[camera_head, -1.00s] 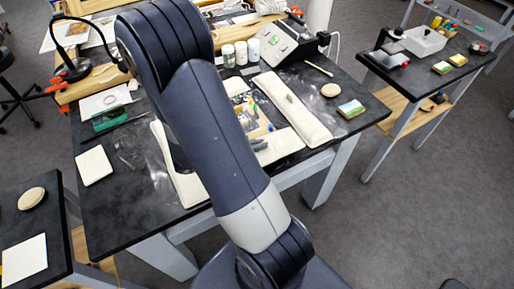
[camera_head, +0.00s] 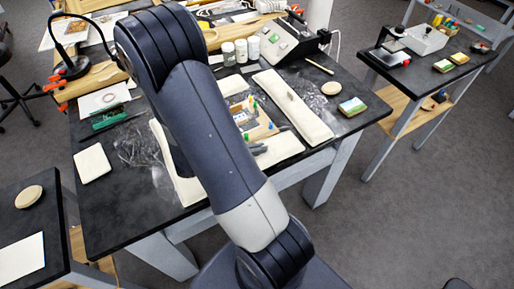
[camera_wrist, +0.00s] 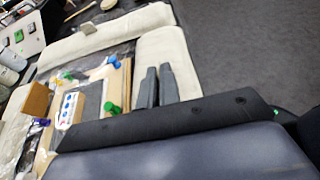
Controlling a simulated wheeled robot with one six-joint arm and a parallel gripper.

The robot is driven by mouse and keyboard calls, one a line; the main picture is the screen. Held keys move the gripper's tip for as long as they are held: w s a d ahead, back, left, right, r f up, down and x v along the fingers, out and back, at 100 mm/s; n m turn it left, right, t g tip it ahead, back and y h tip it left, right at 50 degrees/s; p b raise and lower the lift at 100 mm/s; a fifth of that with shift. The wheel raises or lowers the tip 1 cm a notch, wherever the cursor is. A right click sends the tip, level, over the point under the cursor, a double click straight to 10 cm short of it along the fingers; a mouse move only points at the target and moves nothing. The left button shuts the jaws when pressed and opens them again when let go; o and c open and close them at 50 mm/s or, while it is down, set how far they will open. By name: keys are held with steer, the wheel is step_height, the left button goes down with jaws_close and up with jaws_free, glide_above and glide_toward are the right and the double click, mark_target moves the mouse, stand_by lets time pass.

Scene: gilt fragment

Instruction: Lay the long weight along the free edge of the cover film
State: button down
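Long cream padded bars, which may be the weights, lie on the black table: one at the right (camera_head: 302,112) and one at the left (camera_head: 160,140), partly behind my arm. The right one also shows in the wrist view (camera_wrist: 115,33). A shorter cream pad (camera_head: 285,149) lies at the front. Between them is a tan board (camera_wrist: 120,80) with coloured pins and clear, wrinkled film (camera_wrist: 75,72). Film edges are hard to make out. My gripper (camera_wrist: 158,72) shows as two dark fingers close together over the front pad, with nothing seen between them. My arm hides part of the work.
White jars (camera_head: 241,51) and a pale instrument box (camera_head: 280,42) stand behind. A round tan pad (camera_head: 331,89) and a coloured block (camera_head: 352,107) lie at the right. A cream square pad (camera_head: 92,163) lies at the left. A side table stands apart at the right.

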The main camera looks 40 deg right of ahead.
steer(key=c, duration=1.6)
jaws_free()
steer(key=shift+c, duration=0.2)
steer(key=shift+r+p, duration=0.4)
steer(key=shift+p, duration=0.05)
steer(key=v, duration=1.2)
steer(key=shift+b, duration=0.3)
steer(key=shift+r, duration=0.15)
